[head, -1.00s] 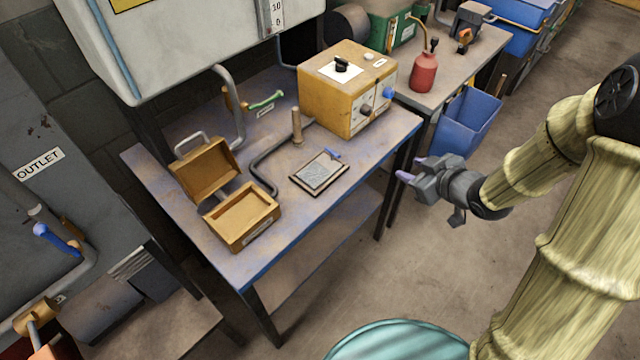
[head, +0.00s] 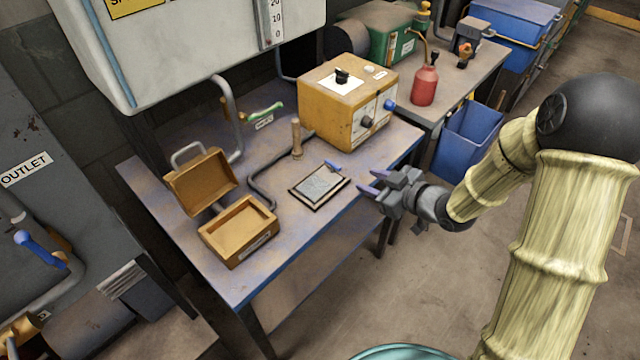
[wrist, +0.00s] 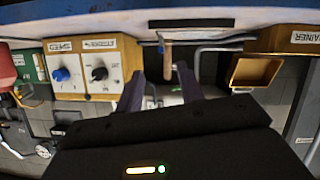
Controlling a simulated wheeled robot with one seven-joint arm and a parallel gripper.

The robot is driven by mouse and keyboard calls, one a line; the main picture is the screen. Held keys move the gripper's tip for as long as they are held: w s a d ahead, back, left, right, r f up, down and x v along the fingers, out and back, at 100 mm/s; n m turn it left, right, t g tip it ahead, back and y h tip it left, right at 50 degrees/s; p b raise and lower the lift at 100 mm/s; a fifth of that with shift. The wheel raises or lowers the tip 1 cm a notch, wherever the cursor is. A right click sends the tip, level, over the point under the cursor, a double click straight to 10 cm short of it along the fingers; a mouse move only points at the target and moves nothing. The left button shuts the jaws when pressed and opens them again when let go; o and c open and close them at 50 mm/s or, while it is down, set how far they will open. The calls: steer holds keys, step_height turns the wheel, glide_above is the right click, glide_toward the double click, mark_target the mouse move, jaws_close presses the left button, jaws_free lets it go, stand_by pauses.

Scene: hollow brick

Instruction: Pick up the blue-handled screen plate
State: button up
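The screen plate (head: 318,187) is a flat dark-framed panel with a grey mesh face, lying on the workbench near its front edge. Its small blue handle (head: 333,166) stands at its far right corner. My gripper (head: 374,189) is just off the bench's front right edge, to the right of the plate and apart from it. Its two purple-grey fingers point left toward the plate. In the wrist view my gripper (wrist: 158,88) shows its fingers spread with nothing between them. I cannot clearly make out the plate in the wrist view.
On the workbench (head: 290,262) stand an open wooden box (head: 238,230), an upright wooden-handled tool (head: 296,140) and a yellow control box (head: 345,100). A grey pipe curves between them. A red oil can (head: 424,86) stands on the farther bench. A blue bin (head: 468,135) is below it.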

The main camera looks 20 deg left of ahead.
mark_target(341, 169)
steer(key=x, duration=0.6)
steer(key=shift+w+a+f, duration=0.2)
steer(key=shift+a, duration=0.1)
steer(key=x, duration=0.5)
steer(key=shift+a+r, duration=0.15)
steer(key=shift+a, duration=0.1)
jaws_close()
